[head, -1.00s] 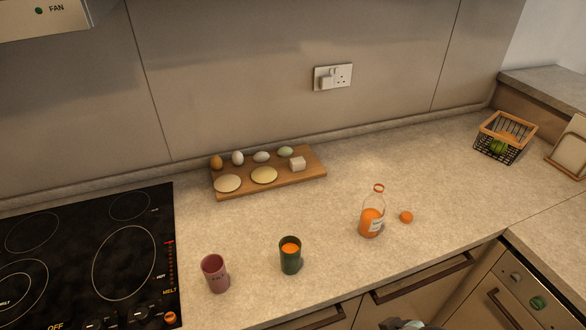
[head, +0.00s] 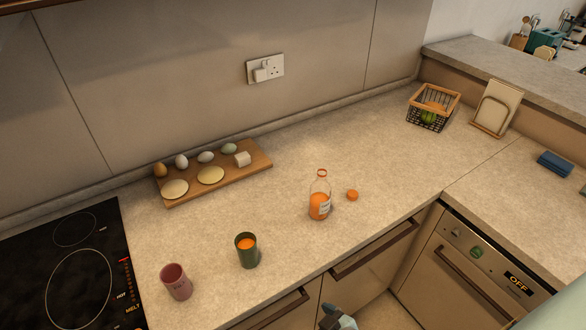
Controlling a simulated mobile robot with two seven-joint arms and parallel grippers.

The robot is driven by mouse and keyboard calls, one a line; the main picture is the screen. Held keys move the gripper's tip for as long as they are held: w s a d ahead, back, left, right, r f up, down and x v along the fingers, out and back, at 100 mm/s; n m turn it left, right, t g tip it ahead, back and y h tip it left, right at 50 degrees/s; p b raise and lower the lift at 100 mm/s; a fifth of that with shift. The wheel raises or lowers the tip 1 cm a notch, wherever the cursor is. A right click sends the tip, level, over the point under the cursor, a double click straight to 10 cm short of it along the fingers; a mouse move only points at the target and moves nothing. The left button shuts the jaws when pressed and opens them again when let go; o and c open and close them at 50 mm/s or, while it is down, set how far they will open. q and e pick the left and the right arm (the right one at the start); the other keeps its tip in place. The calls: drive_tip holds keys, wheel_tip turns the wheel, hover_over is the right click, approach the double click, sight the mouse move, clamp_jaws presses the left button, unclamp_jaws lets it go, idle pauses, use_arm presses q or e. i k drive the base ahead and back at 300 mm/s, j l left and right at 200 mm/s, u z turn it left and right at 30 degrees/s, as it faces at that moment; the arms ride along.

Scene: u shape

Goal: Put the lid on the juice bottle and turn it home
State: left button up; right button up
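The juice bottle (head: 319,202) stands upright on the counter, clear with orange juice in the lower part, a pale label and an orange-red ring at its open neck. The orange lid (head: 352,195) lies on the counter just right of the bottle, apart from it. A gripper (head: 338,319) shows only in part at the bottom edge, below the counter front and well away from bottle and lid. I cannot tell which of my grippers it is or whether it is open. A pale blurred shape at the lower right corner seems to be part of my arm.
A green cup (head: 247,252) with orange juice and a pink cup (head: 176,283) stand left of the bottle. A wooden board (head: 225,178) with eggs lies behind them. A black hob (head: 75,270) is at left, a wire basket (head: 432,108) at right. Counter right of the lid is clear.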

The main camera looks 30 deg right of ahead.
sight(320, 193)
drive_tip(key=k+l+z, duration=0.1)
drive_tip(key=l+z, duration=0.2)
drive_tip(key=k+l+z, duration=0.1)
drive_tip(key=l+z, duration=0.45)
drive_tip(key=k, duration=0.05)
